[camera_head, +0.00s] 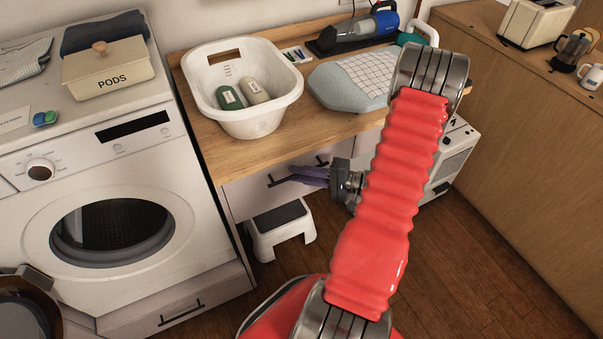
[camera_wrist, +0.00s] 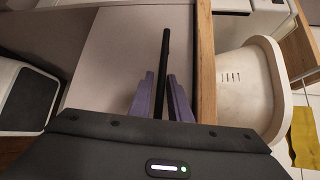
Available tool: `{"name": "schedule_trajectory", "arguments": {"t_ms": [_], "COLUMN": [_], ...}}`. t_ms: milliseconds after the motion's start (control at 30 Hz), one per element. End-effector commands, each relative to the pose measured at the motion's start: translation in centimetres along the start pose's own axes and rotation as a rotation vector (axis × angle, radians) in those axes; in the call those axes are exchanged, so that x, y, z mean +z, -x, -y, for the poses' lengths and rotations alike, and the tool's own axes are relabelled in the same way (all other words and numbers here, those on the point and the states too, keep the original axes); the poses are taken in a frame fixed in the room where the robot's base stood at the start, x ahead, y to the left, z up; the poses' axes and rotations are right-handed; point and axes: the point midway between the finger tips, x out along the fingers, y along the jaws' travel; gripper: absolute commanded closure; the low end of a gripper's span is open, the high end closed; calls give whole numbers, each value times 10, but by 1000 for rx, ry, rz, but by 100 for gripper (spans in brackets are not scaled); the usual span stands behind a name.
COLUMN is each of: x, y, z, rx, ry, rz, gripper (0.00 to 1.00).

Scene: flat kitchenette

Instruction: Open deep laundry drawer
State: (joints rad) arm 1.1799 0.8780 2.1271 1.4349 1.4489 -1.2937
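The laundry drawer front (camera_head: 247,193) is a pale panel under the wooden counter and looks shut. Its black bar handle (camera_head: 321,160) is partly hidden by my gripper (camera_head: 305,176). In the wrist view, the drawer front (camera_wrist: 115,45) is a plain pale panel, and the handle (camera_wrist: 166,50) runs upright in the picture. The purple fingers of my gripper (camera_wrist: 160,98) stand one on each side of the handle. They are apart, with a small gap visible beside the handle on the right. Whether either finger touches it is unclear.
A washing machine (camera_head: 160,172) stands left, with a lower drawer (camera_head: 165,300). A white step stool (camera_head: 277,232) stands on the floor below the handle. A white basket (camera_head: 255,122) with bottles sits on the counter (camera_head: 215,150). Wooden floor is clear at right.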

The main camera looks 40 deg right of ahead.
Motion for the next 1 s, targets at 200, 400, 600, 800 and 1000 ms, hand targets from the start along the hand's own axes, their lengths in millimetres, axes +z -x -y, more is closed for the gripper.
{"name": "schedule_trajectory", "arguments": {"t_ms": [200,400,600,800,1000], "x": [0,0,0,0,0], "y": [0,0,1,1,0], "z": [0,0,-1,-1,-2], "rx": [0,1,2,3,5], "ry": [0,0,-1,-2,-2], "rz": [0,0,-1,-1,0], "gripper": [88,100,100,100,100]}}
